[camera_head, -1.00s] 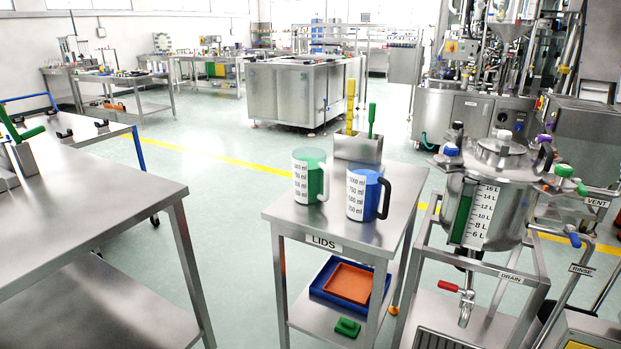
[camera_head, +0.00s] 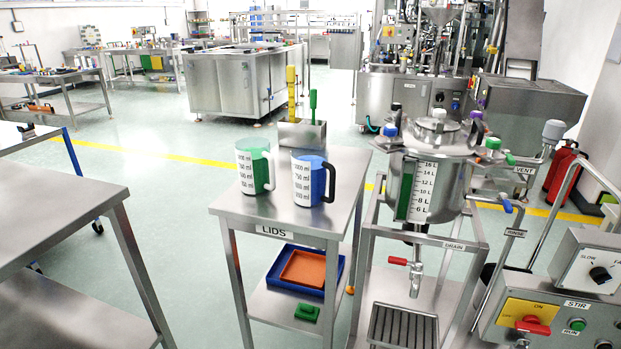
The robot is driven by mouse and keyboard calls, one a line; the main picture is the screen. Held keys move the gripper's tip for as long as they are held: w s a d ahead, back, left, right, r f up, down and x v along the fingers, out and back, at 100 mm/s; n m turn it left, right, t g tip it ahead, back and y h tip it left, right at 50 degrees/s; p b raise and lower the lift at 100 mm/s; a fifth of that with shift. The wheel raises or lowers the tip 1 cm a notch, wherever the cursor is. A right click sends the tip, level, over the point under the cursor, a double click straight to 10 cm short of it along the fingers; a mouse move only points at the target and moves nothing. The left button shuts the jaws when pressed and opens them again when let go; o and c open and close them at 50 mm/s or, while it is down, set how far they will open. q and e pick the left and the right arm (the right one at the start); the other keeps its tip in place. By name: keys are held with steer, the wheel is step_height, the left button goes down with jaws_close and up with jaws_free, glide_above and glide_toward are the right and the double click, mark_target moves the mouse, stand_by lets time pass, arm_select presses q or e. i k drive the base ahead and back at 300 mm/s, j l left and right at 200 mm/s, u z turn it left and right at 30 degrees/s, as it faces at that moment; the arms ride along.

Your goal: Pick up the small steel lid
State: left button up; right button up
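A round steel lid (camera_head: 437,127) with a knob on top sits on the steel tank (camera_head: 432,190) at the right of centre. It is the only steel lid I can make out, and I cannot tell whether it is the small lid named in the task. The table labelled LIDS (camera_head: 340,214) stands left of the tank, and no steel lid shows on its top. Neither of my grippers is in view.
The LIDS table holds a green jug (camera_head: 255,168), a blue jug (camera_head: 313,180) and a steel holder (camera_head: 302,134) with upright tools. Its lower shelf holds trays (camera_head: 303,267). A control panel (camera_head: 559,306) stands front right. Open floor (camera_head: 177,238) lies left of the table.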

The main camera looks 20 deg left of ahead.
mark_target(439, 115)
steer(key=i+l+u, duration=0.2)
steer(key=i+l, duration=0.75)
